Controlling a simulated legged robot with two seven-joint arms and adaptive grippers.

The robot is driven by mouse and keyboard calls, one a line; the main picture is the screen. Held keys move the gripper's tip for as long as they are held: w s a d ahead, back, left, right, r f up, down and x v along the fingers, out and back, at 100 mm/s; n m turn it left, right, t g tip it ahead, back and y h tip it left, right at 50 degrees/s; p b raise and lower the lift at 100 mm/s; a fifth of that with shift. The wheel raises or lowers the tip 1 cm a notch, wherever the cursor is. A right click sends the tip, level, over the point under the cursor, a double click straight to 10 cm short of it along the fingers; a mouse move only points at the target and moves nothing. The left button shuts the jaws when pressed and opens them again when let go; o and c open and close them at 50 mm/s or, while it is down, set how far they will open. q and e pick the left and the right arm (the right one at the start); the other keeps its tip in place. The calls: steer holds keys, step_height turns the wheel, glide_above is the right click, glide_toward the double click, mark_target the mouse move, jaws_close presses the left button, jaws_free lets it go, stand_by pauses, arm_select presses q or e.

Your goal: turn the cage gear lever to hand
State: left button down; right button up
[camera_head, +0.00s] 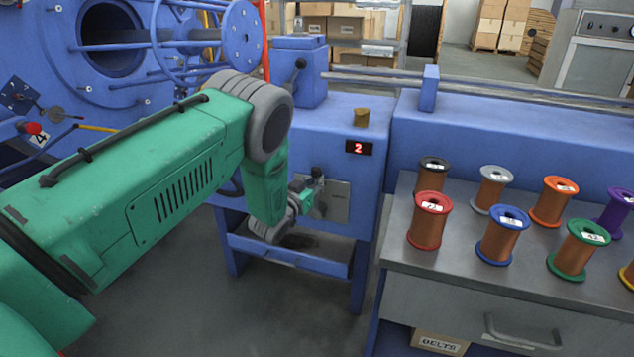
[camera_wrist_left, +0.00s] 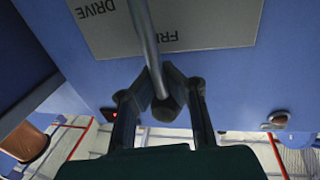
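A metal lever (camera_wrist_left: 142,30) with a dark knob (camera_wrist_left: 167,107) comes down across a grey label plate (camera_wrist_left: 205,22) in the left wrist view. The plate reads DRIVE, and a second word is partly covered by the lever. The fingers of my left gripper (camera_wrist_left: 160,72) close in from both sides on the rod just above the knob, with the knob between them. In the head view my left gripper (camera_head: 311,190) is at the plate (camera_head: 337,202) on the blue machine front and hides most of the lever. My right gripper is out of view.
A red display (camera_head: 358,148) reads 2 above the plate. A second black-knobbed lever (camera_head: 299,64) is on the blue box. Several wire spools stand on the steel bench (camera_head: 400,248) at right. A blue ledge (camera_head: 290,256) runs below my gripper.

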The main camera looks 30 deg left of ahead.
mark_target(301, 177)
arm_select(q)
steer(key=shift+s+a+f+n, duration=0.25)
steer(key=shift+a+f+n, duration=0.05)
steer(key=shift+a+n, duration=0.4)
steer(key=shift+s+a+f+n+t+y+b, duration=0.2)
steer(key=shift+a+f+n+b, duration=0.15)
steer(key=shift+a+n, duration=0.55)
steer(key=shift+s+a+f+n+t+y+b, duration=0.1)
steer(key=shift+s+a+f+n+t+b, duration=0.15)
steer(key=shift+a+f+n, duration=0.55)
steer(key=shift+s+a+f+n+t+y+b, duration=0.2)
steer(key=shift+a+n, duration=0.45)
steer(key=shift+n, duration=0.55)
steer(key=shift+r, duration=0.15)
steer(key=c, duration=2.2)
jaws_free()
steer(key=o, duration=0.6)
steer(key=shift+a+r, duration=0.1)
steer(key=shift+r, duration=0.1)
